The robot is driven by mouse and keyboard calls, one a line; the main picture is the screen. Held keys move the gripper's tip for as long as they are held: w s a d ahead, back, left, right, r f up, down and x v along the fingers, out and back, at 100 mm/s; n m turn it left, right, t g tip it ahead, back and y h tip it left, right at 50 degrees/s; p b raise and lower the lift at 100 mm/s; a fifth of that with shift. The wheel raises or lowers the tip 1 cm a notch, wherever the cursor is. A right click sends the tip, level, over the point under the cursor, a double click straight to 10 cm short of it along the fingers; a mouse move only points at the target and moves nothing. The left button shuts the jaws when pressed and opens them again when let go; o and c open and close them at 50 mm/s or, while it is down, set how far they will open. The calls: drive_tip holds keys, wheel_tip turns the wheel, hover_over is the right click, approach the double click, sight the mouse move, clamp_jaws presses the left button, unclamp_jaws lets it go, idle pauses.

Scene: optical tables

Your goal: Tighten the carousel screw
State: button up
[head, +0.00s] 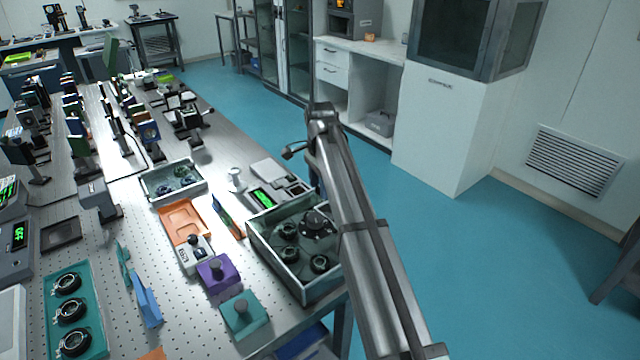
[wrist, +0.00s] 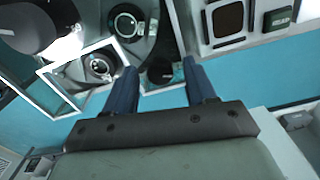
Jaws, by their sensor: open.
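A dark round carousel (head: 318,224) sits at the back right inside a clear-walled box (head: 262,252) on the optical table, partly behind my arm in the head view. I cannot make out its screw there. In the wrist view, my gripper (wrist: 160,74) is open, with two dark blue fingers apart and nothing held. A small dark round part (wrist: 160,70) shows between the fingertips; I cannot tell if it is the screw. A ring-shaped mount (wrist: 127,22) and a second one (wrist: 100,66) lie beyond the fingers. My gripper is hidden in the head view.
A meter with a green display (head: 262,198) stands beside the box. A purple block (head: 216,272), a teal block (head: 243,315) and an orange tray (head: 184,222) lie to the left. The box's pale rim (wrist: 62,92) shows near my left finger. Open floor lies right of the table.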

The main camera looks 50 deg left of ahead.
drive_tip(key=shift+c, duration=0.3)
clamp_jaws()
drive_tip(key=shift+n, duration=0.4)
drive_tip(key=n, duration=0.3)
drive_tip(key=shift+n, duration=0.4)
drive_tip(key=n, duration=1)
drive_tip(key=shift+n, duration=2.7)
